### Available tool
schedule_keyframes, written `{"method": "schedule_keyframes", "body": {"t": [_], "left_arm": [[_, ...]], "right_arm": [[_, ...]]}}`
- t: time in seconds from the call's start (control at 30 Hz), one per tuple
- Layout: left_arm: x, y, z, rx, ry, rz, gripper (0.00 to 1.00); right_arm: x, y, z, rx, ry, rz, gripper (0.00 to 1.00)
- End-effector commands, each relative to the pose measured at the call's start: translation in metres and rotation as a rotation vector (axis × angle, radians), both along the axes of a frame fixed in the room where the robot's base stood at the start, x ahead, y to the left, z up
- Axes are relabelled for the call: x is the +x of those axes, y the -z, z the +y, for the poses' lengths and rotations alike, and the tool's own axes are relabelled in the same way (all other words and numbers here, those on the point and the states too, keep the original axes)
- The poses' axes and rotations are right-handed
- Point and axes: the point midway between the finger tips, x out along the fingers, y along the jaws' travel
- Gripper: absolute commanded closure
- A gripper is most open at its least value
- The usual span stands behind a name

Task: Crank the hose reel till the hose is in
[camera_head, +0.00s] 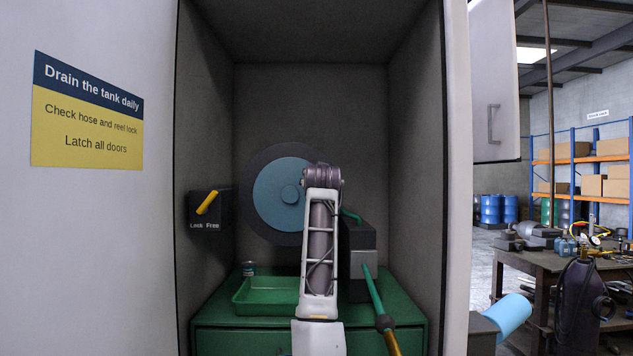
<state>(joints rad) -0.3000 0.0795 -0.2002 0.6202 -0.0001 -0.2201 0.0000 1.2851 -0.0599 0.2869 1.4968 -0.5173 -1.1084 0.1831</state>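The hose reel (276,206) stands at the back of the open cabinet, with a blue hub disc and a dark flange. Its right part is hidden behind my arm, and I see no crank handle. A green hose (373,291) runs out of a grey box (358,263) right of the arm. It slopes down toward me, past a dark ball (384,322) to a brass-coloured end (392,344). A yellow lever (207,202) on the lock box tilts up to the right, above the words "Lock Free". One arm of mine reaches into the cabinet; neither gripper shows.
A green tray (240,309) and a small can (249,269) sit on the green cabinet base (215,330), left of my arm. Cabinet walls close in on both sides. An open door (493,90) hangs at the right. A cluttered workbench (535,260) stands farther right.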

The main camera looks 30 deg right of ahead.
Motion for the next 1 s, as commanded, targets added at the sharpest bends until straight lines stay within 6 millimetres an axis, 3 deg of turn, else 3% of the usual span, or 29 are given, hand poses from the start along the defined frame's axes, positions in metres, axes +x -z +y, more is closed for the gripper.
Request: {"method": "schedule_keyframes", "body": {"t": [0.07, 0.47, 1.0], "left_arm": [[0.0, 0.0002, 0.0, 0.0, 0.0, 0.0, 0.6], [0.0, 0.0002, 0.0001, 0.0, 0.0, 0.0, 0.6], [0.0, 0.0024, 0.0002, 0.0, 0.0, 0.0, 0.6]], "right_arm": [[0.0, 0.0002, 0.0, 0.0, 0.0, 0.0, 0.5], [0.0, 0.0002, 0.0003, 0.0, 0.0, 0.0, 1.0], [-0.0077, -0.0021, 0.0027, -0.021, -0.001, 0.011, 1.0]]}}
